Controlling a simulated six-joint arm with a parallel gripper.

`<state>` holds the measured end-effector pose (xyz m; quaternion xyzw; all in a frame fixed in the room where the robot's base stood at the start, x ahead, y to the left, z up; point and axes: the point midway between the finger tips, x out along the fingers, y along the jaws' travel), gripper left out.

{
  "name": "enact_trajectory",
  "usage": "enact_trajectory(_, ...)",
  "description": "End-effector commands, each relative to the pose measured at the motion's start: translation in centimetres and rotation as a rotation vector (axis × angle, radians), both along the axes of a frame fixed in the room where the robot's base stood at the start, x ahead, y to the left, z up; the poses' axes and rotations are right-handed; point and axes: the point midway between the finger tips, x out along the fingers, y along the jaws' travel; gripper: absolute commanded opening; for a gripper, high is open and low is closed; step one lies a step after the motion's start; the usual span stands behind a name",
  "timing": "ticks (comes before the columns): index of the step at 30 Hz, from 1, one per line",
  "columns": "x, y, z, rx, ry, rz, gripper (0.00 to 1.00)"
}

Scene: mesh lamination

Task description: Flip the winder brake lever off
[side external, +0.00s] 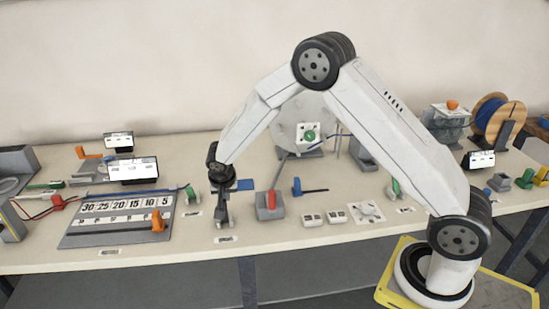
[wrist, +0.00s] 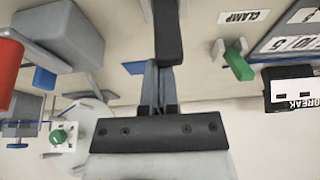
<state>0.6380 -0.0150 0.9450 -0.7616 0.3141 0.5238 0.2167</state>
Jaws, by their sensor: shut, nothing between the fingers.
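My gripper (side external: 221,198) points down over the front middle of the table, with its fingers together and empty. In the wrist view its fingertips (wrist: 158,70) are close to the end of a dark grey bar (wrist: 168,30), which looks like a lever. I cannot tell whether they touch. In the side view a dark grey piece (side external: 222,221) stands right below the fingers, partly hidden by them. A red lever (side external: 271,199) stands on a grey block just right of my gripper.
A green lever (wrist: 238,65) sits beside a CLAMP label (wrist: 245,16). A numbered board (side external: 118,220) with an orange lever (side external: 158,218) lies to the left. White switch plates (side external: 325,217) and a white knob plate (side external: 366,211) lie to the right. A large grey disc (side external: 299,120) stands behind.

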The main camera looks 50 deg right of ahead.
Motion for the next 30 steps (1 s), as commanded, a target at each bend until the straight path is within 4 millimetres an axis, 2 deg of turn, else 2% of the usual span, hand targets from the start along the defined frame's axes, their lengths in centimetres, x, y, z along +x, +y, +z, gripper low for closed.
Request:
enact_trajectory(18, -2.5, 2.4, -0.2, 0.002, 0.004, -0.002, 0.00)
enact_trajectory(30, -3.3, 3.2, -0.7, 0.003, 0.009, 0.000, 0.00)
